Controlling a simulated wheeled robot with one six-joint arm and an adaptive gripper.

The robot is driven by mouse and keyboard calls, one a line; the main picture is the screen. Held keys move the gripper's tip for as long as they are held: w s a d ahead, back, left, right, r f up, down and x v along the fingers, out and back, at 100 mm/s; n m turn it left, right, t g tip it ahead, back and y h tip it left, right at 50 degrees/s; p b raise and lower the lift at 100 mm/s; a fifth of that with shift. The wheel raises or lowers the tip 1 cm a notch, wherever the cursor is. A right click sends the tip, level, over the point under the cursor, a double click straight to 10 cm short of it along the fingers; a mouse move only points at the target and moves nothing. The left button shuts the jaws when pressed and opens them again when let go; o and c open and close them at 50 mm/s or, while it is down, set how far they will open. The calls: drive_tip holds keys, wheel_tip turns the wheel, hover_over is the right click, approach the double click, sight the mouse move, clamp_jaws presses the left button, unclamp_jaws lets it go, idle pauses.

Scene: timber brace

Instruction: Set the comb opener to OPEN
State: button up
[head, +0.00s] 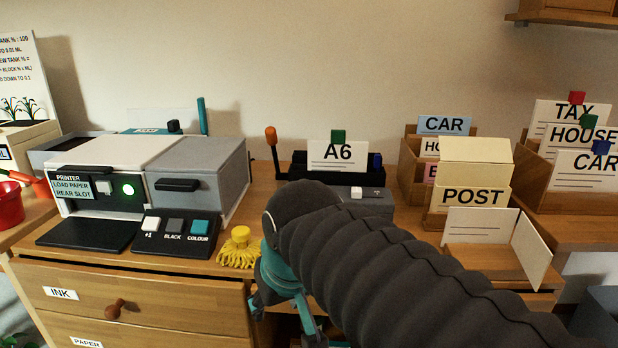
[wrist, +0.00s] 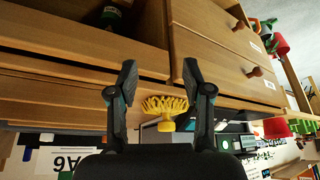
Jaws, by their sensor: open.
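No part labelled OPEN is readable, so I cannot be sure which part is the comb opener. A black device (head: 325,170) at the back of the desk has an upright lever with an orange handle (head: 271,137) at its left end. An A6 card (head: 337,155) stands at the device. A grey box with a white button (head: 356,192) is in front, partly hidden by my arm. My gripper (head: 286,312) is at the desk's front edge, well short of the lever. In the wrist view my gripper (wrist: 162,85) is open and empty, its fingers apart.
A yellow fringed object (head: 239,247) lies near the desk edge; it also shows in the wrist view (wrist: 163,105). A printer (head: 120,170) with a button pad (head: 175,243) stands left. Card boxes (head: 475,190) stand right. Drawers (head: 130,305) are below.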

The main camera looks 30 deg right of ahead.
drive_tip(key=w+d+r+m+g+p, duration=0.1)
drive_tip(key=w+d+r+m, duration=0.1)
drive_tip(key=w+d+r, duration=0.4)
drive_tip(key=w+d+r+m+g, duration=0.1)
drive_tip(key=w+r+g, duration=0.1)
drive_tip(key=w+r, duration=0.7)
drive_tip(key=w+d+r+m+g, duration=0.2)
drive_tip(key=w+d+r+m, duration=0.15)
drive_tip(key=w+d, duration=0.6)
drive_tip(key=f+b, duration=0.1)
drive_tip(key=f, duration=0.5)
drive_tip(key=f+b, duration=0.2)
drive_tip(key=f, duration=0.4)
drive_tip(key=shift+a+f+b, duration=0.2)
drive_tip(key=shift+f+b, duration=0.1)
drive_tip(key=shift+f, duration=0.05)
clamp_jaws()
